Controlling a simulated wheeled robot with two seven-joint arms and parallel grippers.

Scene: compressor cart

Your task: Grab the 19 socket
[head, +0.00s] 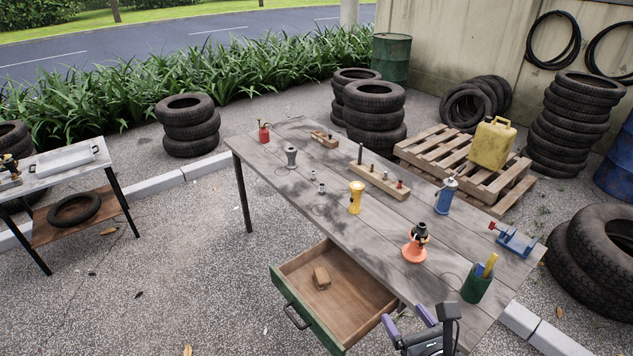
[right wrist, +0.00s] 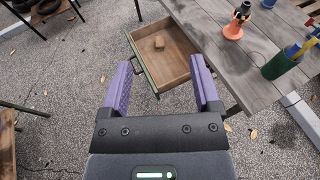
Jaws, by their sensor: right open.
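Two small grey metal pieces that look like sockets, a farther one (head: 313,175) and a nearer one (head: 322,188), stand on the wooden table in the head view. A wooden holder (head: 380,180) with upright pegs or sockets stands to their right. Size marks are too small to read, so I cannot tell which piece is the 19 socket. My right gripper (head: 407,318) is open and empty by the table's near edge, right of the open drawer (head: 345,295). Its purple fingers also show in the right wrist view (right wrist: 161,75). My left gripper is not seen.
On the table (head: 290,205) stand a yellow flashlight (head: 356,197), an orange funnel-like object (head: 414,250), a blue torch (head: 445,195), a green cup (head: 477,285) and a blue vise (head: 515,240). The drawer juts out and holds a small brown block (head: 322,278).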

